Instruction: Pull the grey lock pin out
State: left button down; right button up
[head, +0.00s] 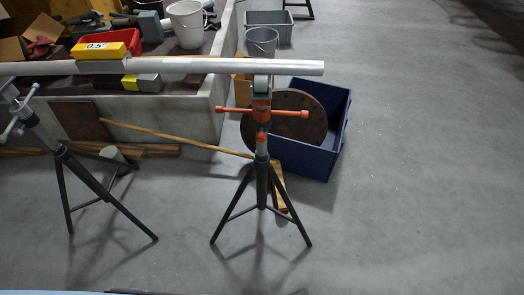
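I see no part plainly readable as a grey lock pin. The left stand (88,178) is cut off by the left picture edge and has a light grey cross handle (20,110) near its top. Whether the pin is part of that handle, I cannot tell. The right stand (262,185) has an orange head and an orange cross handle (290,113); it stands upright on dark tripod legs. A long grey pipe (220,66) lies level across the tops of the stands. Neither of my grippers is in view.
A blue crate (335,150) with a brown disc (305,125) stands behind the right stand. A wooden pole (175,137) leans low. Floor to the right is clear.

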aim_at(18, 132)
jog(key=u, duration=1.75)
